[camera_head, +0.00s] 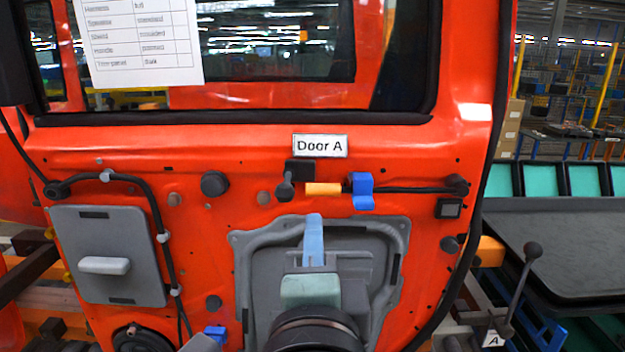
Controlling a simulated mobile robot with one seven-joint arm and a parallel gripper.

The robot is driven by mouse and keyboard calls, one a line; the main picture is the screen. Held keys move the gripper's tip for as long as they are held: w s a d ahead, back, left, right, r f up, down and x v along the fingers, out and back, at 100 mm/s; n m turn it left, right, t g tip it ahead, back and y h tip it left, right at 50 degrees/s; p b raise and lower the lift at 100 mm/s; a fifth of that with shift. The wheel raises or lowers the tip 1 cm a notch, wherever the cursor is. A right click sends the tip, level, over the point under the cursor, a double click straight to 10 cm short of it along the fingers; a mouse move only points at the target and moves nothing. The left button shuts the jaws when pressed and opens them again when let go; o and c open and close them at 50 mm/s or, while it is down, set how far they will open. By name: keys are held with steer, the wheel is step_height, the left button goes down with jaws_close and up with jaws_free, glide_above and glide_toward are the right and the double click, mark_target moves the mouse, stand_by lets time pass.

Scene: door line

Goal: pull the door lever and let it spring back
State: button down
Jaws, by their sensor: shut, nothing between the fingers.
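The orange-red door fills the middle of the view, with a "Door A" label (320,146). Just below the label is a small black lever (286,188) with a rounded end, hanging from a black block. My gripper (314,219) points up the door from the bottom middle, its blue fingers together and empty. The fingertips appear below and slightly right of this lever, apart from it in the picture; I cannot tell the depth gap. Another black lever with a ball knob (533,250) stands tilted at the lower right, by an "A" tag (492,339).
A yellow sleeve (323,189) and blue clip (362,190) sit on a black rod right of the small lever. A grey panel (245,262) lies behind my gripper. A grey plate with a handle (105,266) is at left. A dark tray table (570,240) stands at right.

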mark_target(278, 196)
steer(key=w+p, duration=0.1)
steer(key=w, duration=0.9)
steer(key=shift+m, duration=0.4)
steer(key=shift+w+a+f, duration=0.1)
steer(key=shift+a, duration=0.05)
stand_by(1.3)
steer(key=shift+w+a+b, duration=0.15)
steer(key=shift+w+a, duration=0.05)
steer(key=shift+a, duration=0.95)
steer(key=shift+w+a+b, duration=0.15)
steer(key=shift+a, duration=1)
steer(key=s+d, duration=0.3)
steer(key=d, duration=0.2)
steer(key=s, duration=0.7)
steer(key=shift+b, duration=0.4)
